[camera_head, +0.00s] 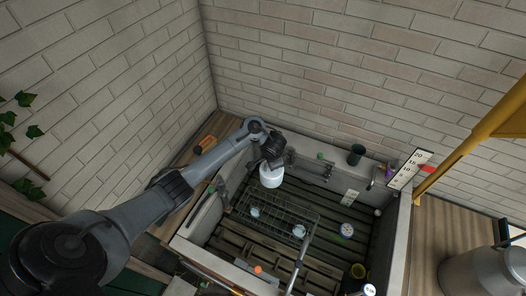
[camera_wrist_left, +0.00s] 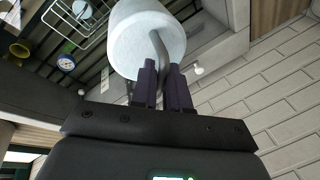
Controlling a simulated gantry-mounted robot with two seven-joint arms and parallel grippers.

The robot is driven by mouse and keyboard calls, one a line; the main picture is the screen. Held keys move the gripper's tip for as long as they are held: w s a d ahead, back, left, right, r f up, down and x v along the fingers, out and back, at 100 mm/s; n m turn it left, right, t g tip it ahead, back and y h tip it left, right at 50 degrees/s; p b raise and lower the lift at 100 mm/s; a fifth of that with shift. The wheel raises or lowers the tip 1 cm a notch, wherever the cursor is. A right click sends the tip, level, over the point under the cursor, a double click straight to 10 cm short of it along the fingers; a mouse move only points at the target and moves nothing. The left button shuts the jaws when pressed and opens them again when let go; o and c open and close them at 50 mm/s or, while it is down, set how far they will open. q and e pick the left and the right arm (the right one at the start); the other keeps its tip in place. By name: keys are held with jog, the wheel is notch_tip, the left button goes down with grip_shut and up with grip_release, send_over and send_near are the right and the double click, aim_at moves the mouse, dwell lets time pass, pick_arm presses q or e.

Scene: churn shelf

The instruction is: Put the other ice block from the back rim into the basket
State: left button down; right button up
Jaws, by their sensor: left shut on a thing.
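A pale white, rounded block (camera_head: 271,178), which looks like the ice block, hangs from my left gripper (camera_head: 270,160). In the left wrist view the block (camera_wrist_left: 140,38) is large, with a grey curved handle between the two dark fingers of my left gripper (camera_wrist_left: 163,80). The fingers are shut on it. The wire basket (camera_head: 313,213) lies in the sunken basin, in front of and to the right of the held block. It holds two small pale bluish pieces, one at its left (camera_head: 255,212) and one at its right (camera_head: 299,231). My right gripper is not in view.
A yellow post (camera_head: 465,150) and a grey metal can (camera_head: 485,272) stand at the right. Brick walls close the back.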

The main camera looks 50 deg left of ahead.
pick_arm(q)
jog(key=shift+d+p, duration=1.35)
jog(key=shift+d, duration=1.6)
notch_tip(320, 180, down, 43)
jog(key=b, duration=3.8)
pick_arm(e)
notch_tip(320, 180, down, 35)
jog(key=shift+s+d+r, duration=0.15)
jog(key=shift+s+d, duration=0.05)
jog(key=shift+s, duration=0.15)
pick_arm(q)
jog(key=shift+s, duration=0.1)
